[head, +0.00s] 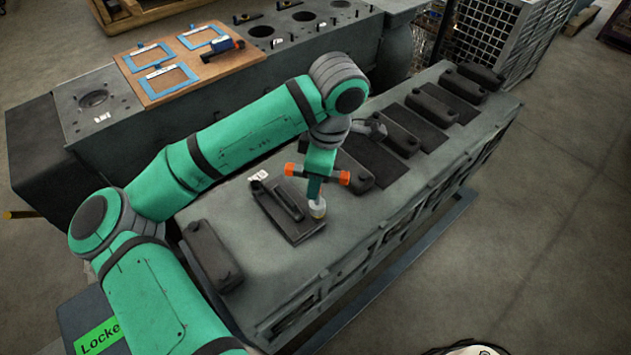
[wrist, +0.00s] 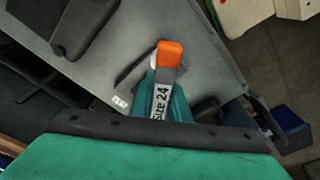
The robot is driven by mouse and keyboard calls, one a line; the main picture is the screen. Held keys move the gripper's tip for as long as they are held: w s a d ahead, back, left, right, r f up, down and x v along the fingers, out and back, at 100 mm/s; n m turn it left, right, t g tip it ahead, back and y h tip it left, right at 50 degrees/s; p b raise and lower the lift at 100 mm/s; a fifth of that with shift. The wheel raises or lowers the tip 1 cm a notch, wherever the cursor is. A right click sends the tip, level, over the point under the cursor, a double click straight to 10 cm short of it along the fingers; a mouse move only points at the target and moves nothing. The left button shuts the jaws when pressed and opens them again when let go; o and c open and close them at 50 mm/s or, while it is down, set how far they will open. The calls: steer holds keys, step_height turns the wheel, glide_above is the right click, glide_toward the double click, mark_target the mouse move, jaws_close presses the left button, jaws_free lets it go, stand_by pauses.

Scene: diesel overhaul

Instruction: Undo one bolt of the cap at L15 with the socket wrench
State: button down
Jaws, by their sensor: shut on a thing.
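The wrench stands nearly upright over the right end of a dark cap (head: 279,199) on the grey engine block (head: 245,220). A small white label, too small to read, lies at the cap's far left corner. The socket covers that end, so I cannot tell whether it sits on a bolt.
Other dark caps stand along the block, one (head: 213,254) at the near left and several toward the far right. Behind is a grey bench with a wooden board (head: 178,92) holding blue frames and a blue tool. A wire cage (head: 505,38) stands at the back right.

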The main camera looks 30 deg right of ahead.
steer(key=shift+n, duration=0.8)
